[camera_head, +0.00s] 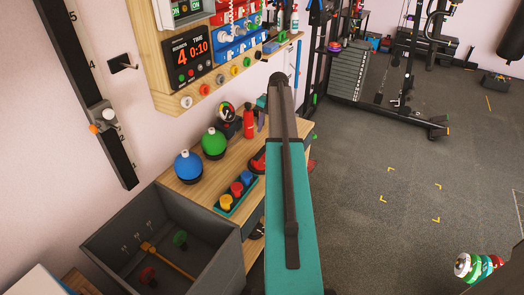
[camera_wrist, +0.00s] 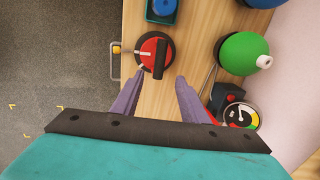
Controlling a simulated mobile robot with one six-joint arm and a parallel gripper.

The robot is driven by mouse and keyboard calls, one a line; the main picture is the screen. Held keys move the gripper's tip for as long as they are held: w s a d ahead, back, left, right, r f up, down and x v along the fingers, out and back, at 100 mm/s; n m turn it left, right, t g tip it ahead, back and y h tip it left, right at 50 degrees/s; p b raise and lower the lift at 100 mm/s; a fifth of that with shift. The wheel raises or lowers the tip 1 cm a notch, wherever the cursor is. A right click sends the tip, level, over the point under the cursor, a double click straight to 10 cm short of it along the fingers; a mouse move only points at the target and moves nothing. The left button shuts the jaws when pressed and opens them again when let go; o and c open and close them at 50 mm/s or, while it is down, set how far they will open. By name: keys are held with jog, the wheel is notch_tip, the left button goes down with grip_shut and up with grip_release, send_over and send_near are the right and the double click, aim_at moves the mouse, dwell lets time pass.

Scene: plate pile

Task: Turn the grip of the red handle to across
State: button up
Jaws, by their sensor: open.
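The red handle (camera_wrist: 147,47) is a round red disc on a black base, on the wooden bench top. A dark bar-shaped grip crosses it, running nearly up and down in the wrist view. Pale marks lie on the left side of the base. In the head view only part of the red handle (camera_head: 259,161) shows beside my arm. My gripper (camera_wrist: 159,78) is open, its two purple fingers apart, with the near end of the grip between or just beyond the fingertips. Contact cannot be told. My arm hides the gripper in the head view.
A green ball-shaped item (camera_wrist: 244,53) and a gauge (camera_wrist: 240,115) stand right of the handle. A teal tray (camera_wrist: 149,17) with coloured knobs lies beyond. A yellow-ended fitting (camera_wrist: 116,48) juts past the bench edge. A grey open bin (camera_head: 115,223) stands before the bench (camera_head: 262,185).

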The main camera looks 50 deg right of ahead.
aim_at(261, 151)
jog(key=shift+w+a+f+p, duration=0.1)
jog(key=shift+w+f+p, duration=0.35)
jog(key=shift+f, duration=1.7)
jog(key=shift+w+a+f+p, duration=0.15)
jog(key=shift+w+f+p, duration=0.3)
jog(key=shift+f, duration=1.65)
jog(key=shift+w+a+f+p, duration=0.1)
jog(key=shift+w+f+p, duration=0.35)
jog(key=shift+f, duration=1.7)
jog(key=shift+s, duration=0.1)
grip_shut()
